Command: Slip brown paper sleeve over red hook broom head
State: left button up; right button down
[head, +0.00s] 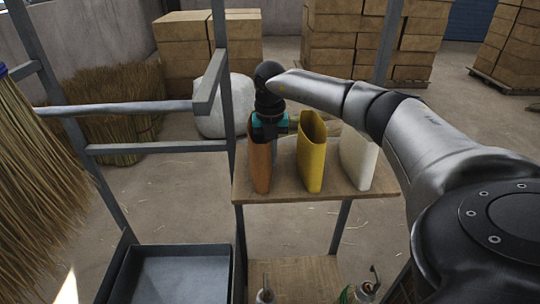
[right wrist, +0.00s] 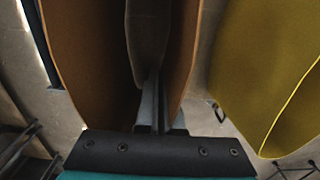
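The brown paper sleeve (head: 260,165) stands upright at the left end of a wooden shelf. My right gripper (head: 274,150) points down right at it, with a finger showing along the sleeve's right side. In the right wrist view the brown sleeve (right wrist: 80,60) spreads on both sides of the right gripper's fingers (right wrist: 158,105). The fingers look close together; whether they pinch the sleeve's wall is unclear. Broom bristles (head: 35,170) hang at the left edge, with a bit of blue at the top. No red hook is in view. My left gripper is not in view.
A yellow sleeve (head: 311,155) and a white sleeve (head: 358,160) stand right of the brown one on the shelf (head: 300,196). A grey metal rack (head: 140,107) stands between broom and shelf, with a grey tray (head: 180,275) below. Boxes and straw bundles are behind.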

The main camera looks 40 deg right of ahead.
jog(key=shift+f, duration=0.15)
jog(key=c, duration=1.5)
grip_release()
jog(key=shift+f, duration=0.1)
jog(key=o, duration=0.4)
jog(key=shift+o, duration=0.2)
jog(key=shift+b, duration=0.5)
notch_tip(320, 180, up, 15)
jog(key=shift+s+r+p, duration=0.15)
jog(key=shift+r+p, duration=0.05)
jog(key=shift+p, duration=0.1)
